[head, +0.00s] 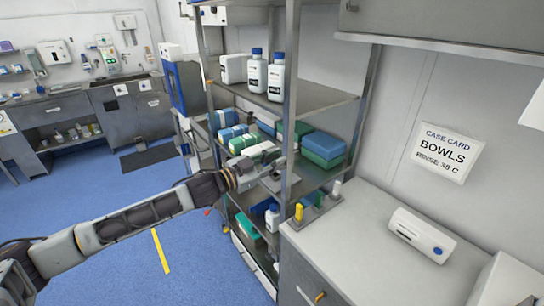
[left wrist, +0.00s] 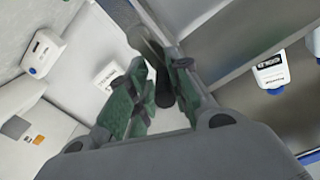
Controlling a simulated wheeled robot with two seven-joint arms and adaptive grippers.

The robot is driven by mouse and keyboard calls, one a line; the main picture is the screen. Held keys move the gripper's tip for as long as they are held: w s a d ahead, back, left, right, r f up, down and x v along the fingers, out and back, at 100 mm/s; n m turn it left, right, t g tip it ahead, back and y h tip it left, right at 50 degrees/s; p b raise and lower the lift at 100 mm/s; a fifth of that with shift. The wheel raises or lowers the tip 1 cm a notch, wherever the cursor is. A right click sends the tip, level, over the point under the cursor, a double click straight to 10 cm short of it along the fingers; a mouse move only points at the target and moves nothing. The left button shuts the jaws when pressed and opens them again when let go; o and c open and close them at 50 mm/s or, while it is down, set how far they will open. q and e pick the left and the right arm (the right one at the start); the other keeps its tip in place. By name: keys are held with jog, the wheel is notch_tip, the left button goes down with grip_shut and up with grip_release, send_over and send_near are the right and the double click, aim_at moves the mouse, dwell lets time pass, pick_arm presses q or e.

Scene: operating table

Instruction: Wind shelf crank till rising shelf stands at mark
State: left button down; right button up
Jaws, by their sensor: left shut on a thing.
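My left gripper (head: 276,168) reaches in from the left to the front post of the metal shelf rack (head: 291,60). In the left wrist view the green-padded fingers (left wrist: 158,82) close around a dark crank handle (left wrist: 162,92). A grey crank part (left wrist: 138,38) shows beyond the fingertips. The rack has an upper shelf (head: 318,96) with white bottles and a middle shelf (head: 315,176) with blue and green packs. I cannot tell which shelf rises, and I make out no height mark on the rack. My right gripper is out of view.
A grey counter (head: 375,225) stands right of the rack. Blue floor (head: 190,260) is open below my left arm.

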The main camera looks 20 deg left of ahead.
pick_arm(q)
jog(key=shift+s+f+m, duration=0.1)
jog(key=shift+f+m, duration=0.05)
jog(key=shift+m, duration=0.75)
jog(key=shift+s+d+f+m+p, duration=0.2)
jog(key=shift+d+m, duration=0.1)
jog(key=shift+m, duration=0.95)
jog(key=shift+s+d+f+m+p, duration=0.2)
jog(key=shift+d+m+p, duration=0.1)
jog(key=shift+m, duration=0.9)
jog(key=shift+s+d+f+m+p, duration=0.2)
jog(key=shift+d+m, duration=0.1)
jog(key=shift+m, duration=0.95)
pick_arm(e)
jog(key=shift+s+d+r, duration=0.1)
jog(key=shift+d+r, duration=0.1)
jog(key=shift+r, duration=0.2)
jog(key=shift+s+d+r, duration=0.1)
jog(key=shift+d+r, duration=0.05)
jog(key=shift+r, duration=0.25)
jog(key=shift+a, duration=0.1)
pick_arm(q)
jog(key=shift+r, duration=0.15)
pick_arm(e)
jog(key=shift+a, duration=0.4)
